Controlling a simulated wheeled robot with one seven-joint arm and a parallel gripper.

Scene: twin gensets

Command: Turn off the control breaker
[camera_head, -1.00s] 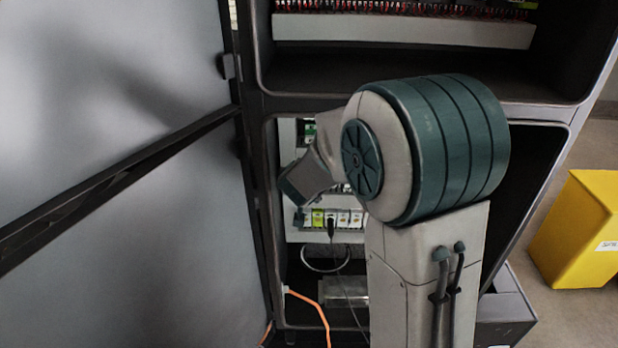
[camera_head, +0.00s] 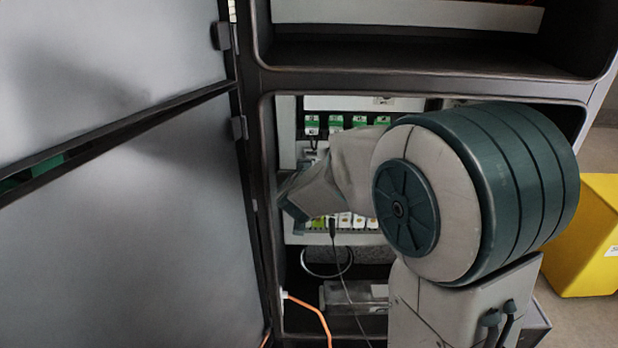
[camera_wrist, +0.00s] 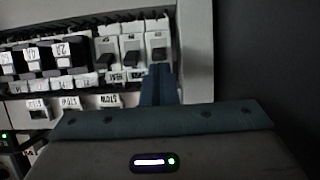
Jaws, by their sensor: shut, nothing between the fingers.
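A row of white breakers with dark toggles shows upside down in the wrist view: a left one (camera_wrist: 106,48), a middle one (camera_wrist: 131,50) and a right one (camera_wrist: 158,38). Their labels are too small and blurred to tell which is the control breaker. My gripper (camera_wrist: 158,70) is shut and empty, with its blue-grey fingertips at the lower edge of the right breaker, by its toggle. I cannot tell whether they touch. In the head view my arm hides the fingertips and these breakers.
The open cabinet door (camera_head: 110,220) stands at the left. Green-topped modules (camera_head: 335,123) sit above my wrist and a labelled row (camera_head: 345,221) below it. An orange cable (camera_head: 312,308) hangs low. A yellow box (camera_head: 590,240) stands at the right.

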